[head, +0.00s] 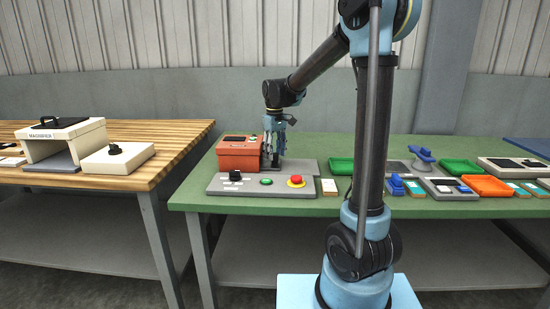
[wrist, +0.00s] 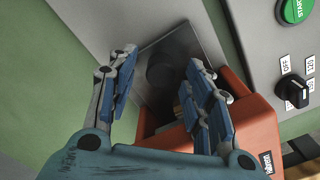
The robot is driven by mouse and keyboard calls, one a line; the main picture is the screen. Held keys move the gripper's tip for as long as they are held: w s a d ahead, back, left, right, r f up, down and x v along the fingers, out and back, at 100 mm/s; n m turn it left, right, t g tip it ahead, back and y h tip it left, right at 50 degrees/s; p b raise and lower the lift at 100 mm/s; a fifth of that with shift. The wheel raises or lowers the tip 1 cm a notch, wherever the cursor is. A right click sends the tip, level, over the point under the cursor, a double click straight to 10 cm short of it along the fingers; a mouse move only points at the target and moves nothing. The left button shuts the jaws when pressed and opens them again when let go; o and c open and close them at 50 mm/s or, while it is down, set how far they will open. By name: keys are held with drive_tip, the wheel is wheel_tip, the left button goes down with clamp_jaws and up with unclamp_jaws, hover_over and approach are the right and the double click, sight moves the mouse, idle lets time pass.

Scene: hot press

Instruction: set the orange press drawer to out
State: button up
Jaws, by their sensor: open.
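The orange press (head: 239,154) stands at the left end of the green table, and its orange body (wrist: 262,125) fills the lower right of the wrist view. A grey metal plate (wrist: 200,45), seemingly its drawer, lies outside the press's dark opening, with a dark round shape (wrist: 165,72) on it. How far the drawer is out is hard to tell. My gripper (head: 274,152) points down at the press's right side. In the wrist view my open gripper (wrist: 162,66) has its blue-padded fingers either side of the dark shape. I cannot tell whether they touch it.
A grey control panel (head: 220,188) with a black dial (wrist: 292,91), a green START button (wrist: 297,9) and a red stop button (head: 296,181) lies in front of the press. Green and orange trays (head: 487,186) and small parts are at the right. A wooden table (head: 160,150) stands left.

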drive_tip(key=shift+f, duration=1.1)
clamp_jaws()
